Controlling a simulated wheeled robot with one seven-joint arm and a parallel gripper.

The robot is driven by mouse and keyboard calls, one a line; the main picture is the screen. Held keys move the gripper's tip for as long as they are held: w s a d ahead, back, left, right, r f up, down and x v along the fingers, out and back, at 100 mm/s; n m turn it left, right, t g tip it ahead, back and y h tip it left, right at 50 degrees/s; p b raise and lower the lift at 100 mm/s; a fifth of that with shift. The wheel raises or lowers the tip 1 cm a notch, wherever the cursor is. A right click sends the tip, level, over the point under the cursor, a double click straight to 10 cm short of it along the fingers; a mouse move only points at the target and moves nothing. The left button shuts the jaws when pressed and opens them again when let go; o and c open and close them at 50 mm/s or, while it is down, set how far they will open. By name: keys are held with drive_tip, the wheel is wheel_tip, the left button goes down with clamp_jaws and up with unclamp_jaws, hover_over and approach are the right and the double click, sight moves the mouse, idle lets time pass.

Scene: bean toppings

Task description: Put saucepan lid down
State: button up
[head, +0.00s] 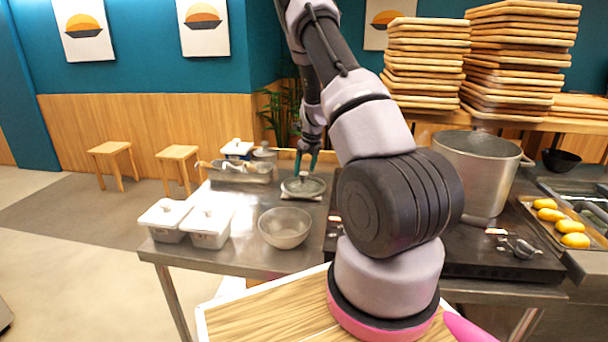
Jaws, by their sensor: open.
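The saucepan lid (303,186) is a round, greyish lid lying flat on the far part of the steel table, beside the stove's left edge. What lies directly under it is too small to tell. My gripper (306,164) points down just above the lid's middle, with its dark teal fingers apart around or close to the knob. I cannot tell whether the fingers touch the knob. My arm comes down from the upper middle and hides part of the stove behind it.
A metal bowl (285,228) and white lidded containers (207,222) stand on the steel table (240,258). A utensil tray (238,174) is left of the lid. A large pot (470,170) stands on the stove at right. Stacked wooden trays (515,60) rise behind it.

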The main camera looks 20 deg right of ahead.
drive_tip(key=v, duration=0.9)
wheel_tip(320, 180, up, 11)
drive_tip(key=n+y, duration=0.1)
drive_tip(key=n, duration=0.5)
hover_over(309, 185)
drive_tip(key=s+a, duration=0.4)
drive_tip(key=a, duration=0.2)
drive_tip(key=s+a+r+n+t+y, duration=0.1)
drive_tip(key=s+a+r+n+t, duration=0.1)
drive_tip(key=s+a+r+n, duration=0.7)
drive_tip(key=s+r+n, duration=0.2)
drive_tip(key=s+n, duration=0.2)
drive_tip(key=s+a+r+n+t, duration=0.1)
drive_tip(key=s+a+r+n, duration=0.1)
drive_tip(key=s+n, duration=0.3)
drive_tip(key=s+a+r+n+t, duration=0.1)
drive_tip(key=s+r+n, duration=0.3)
drive_tip(key=s, duration=0.7)
drive_tip(key=shift+s+a+r+n+h, duration=0.35)
drive_tip(key=shift+a+n, duration=0.1)
drive_tip(key=shift+n, duration=0.35)
